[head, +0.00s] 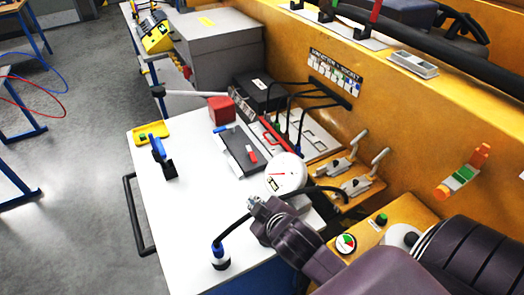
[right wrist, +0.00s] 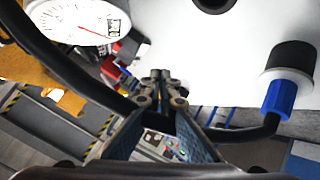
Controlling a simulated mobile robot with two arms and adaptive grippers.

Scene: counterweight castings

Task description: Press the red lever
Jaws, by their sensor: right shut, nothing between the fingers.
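A red-handled lever (head: 375,11) stands upright on a white plate on the yellow machine, at the top edge of the head view. Its upper end is cut off by the frame. A green-handled lever (head: 327,10) stands to its left. My right gripper (head: 257,204) is shut and empty, above the white tabletop and just below the white dial gauge, far from the red-handled lever. Its closed fingertips show in the right wrist view (right wrist: 161,76). The red-handled lever is not recognizable in the wrist view. My left gripper is not in view.
The white dial gauge (head: 285,174) and a black cable with a blue plug (head: 220,253) are close to my right gripper. A blue-handled lever (head: 160,150), a red block (head: 221,109) and a grey box (head: 240,151) are on the white table (head: 185,215). Metal toggle levers (head: 355,185) stand to the right.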

